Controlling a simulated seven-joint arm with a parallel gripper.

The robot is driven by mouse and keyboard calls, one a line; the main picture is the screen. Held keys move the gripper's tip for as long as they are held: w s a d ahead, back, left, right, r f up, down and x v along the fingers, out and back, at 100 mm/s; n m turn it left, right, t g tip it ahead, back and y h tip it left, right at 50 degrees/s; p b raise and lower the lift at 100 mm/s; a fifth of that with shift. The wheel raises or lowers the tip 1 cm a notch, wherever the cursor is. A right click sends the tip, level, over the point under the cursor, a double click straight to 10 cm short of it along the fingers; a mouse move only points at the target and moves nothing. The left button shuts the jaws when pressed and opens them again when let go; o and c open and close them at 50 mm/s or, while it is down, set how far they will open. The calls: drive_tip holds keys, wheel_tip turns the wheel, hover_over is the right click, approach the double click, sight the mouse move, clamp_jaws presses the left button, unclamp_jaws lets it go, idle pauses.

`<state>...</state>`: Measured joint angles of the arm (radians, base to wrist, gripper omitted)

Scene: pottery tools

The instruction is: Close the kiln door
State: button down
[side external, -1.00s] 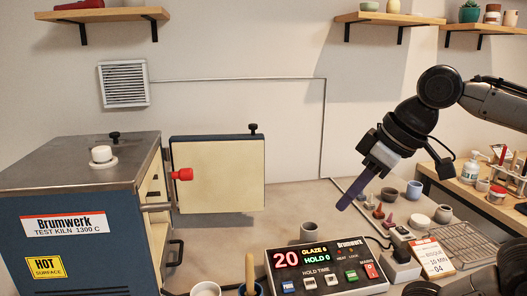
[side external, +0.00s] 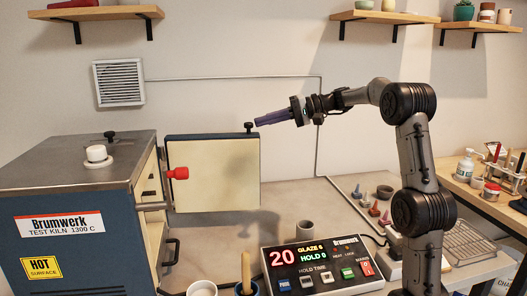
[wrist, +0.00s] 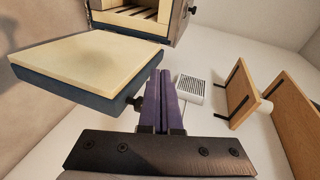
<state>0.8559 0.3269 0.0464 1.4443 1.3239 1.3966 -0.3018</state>
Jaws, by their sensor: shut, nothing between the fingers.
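The kiln (side external: 75,215) is a dark blue box with a grey metal top at the left of the side view. Its door (side external: 215,175) stands open to the right, its cream inner face towards the side camera, with a red knob-like part (side external: 178,173) by its left edge and a black knob at its top right corner. My gripper (side external: 258,122) is shut and empty, its purple fingers pointing left close to that top right corner. In the wrist view the shut fingers (wrist: 159,85) lie beside the door (wrist: 85,65), near its black knob; contact cannot be told. The kiln's opening (wrist: 135,18) shows beyond.
A controller box (side external: 322,268) stands on the bench in front, with a grey cup (side external: 305,229) behind it. Small coloured cones and bowls lie to the right. Wall shelves (side external: 95,14) and a vent (side external: 119,83) are behind.

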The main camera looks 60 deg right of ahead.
drive_tip(key=d+f+m+t+h, duration=0.2)
drive_tip(key=d+m+t, duration=0.25)
drive_tip(key=d, duration=1.15)
wheel_tip(320, 180, down, 11)
drive_tip(key=w+a, duration=0.6)
drive_tip(key=a, duration=0.1)
drive_tip(key=shift+w, duration=0.2)
drive_tip(key=shift+n, duration=0.25)
